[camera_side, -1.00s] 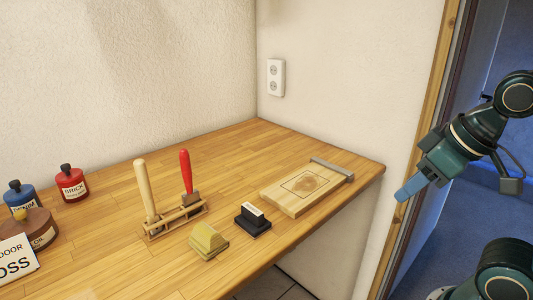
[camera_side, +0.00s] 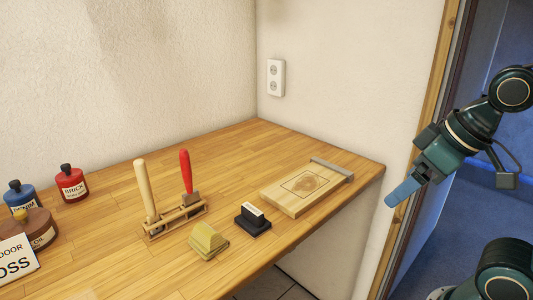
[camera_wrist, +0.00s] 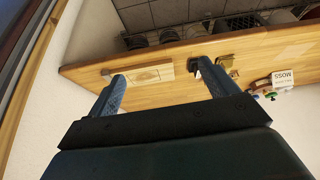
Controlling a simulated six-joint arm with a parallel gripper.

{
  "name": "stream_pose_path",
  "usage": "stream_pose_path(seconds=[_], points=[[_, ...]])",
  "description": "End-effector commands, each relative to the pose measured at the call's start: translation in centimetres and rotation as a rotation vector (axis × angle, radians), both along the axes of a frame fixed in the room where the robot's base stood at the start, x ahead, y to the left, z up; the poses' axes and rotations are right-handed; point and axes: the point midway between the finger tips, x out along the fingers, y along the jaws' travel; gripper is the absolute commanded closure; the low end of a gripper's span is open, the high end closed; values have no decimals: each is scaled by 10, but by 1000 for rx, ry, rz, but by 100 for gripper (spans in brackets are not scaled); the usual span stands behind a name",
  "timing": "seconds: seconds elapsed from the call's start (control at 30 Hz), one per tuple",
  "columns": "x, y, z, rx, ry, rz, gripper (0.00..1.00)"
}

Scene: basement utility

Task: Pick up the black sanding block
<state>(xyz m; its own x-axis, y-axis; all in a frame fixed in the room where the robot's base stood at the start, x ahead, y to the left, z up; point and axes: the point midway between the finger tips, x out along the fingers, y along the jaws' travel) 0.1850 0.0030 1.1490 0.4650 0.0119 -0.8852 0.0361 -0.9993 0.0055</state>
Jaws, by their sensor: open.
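The black sanding block (camera_side: 253,219) lies on the wooden bench, with a white strip along its top. In the wrist view, a dark shape (camera_wrist: 194,64) just beyond one fingertip looks like this block, partly hidden by the finger. My gripper (camera_side: 392,200) is off the right end of the bench in the side view, well apart from the block. In the wrist view my gripper (camera_wrist: 163,82) has its two blue fingers spread wide with nothing held between them.
A yellow sanding block (camera_side: 208,241) sits left of the black one. Behind it a wooden rack (camera_side: 177,219) holds two upright-handled tools. A wooden board (camera_side: 300,194) lies to the right. Bottles, including a red one (camera_side: 71,185), stand at the left. Bare bench (camera_side: 255,150) lies behind.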

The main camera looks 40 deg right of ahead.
Motion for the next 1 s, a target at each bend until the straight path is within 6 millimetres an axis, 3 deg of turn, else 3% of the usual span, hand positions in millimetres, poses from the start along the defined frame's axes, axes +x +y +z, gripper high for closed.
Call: stream_pose_path(seconds=[0.27,0.57,1.0], points=[[37,17,18,-24,44,189,15],[96,38,34,-53,91,484,15],[183,59,28,-74,122,925,15]])
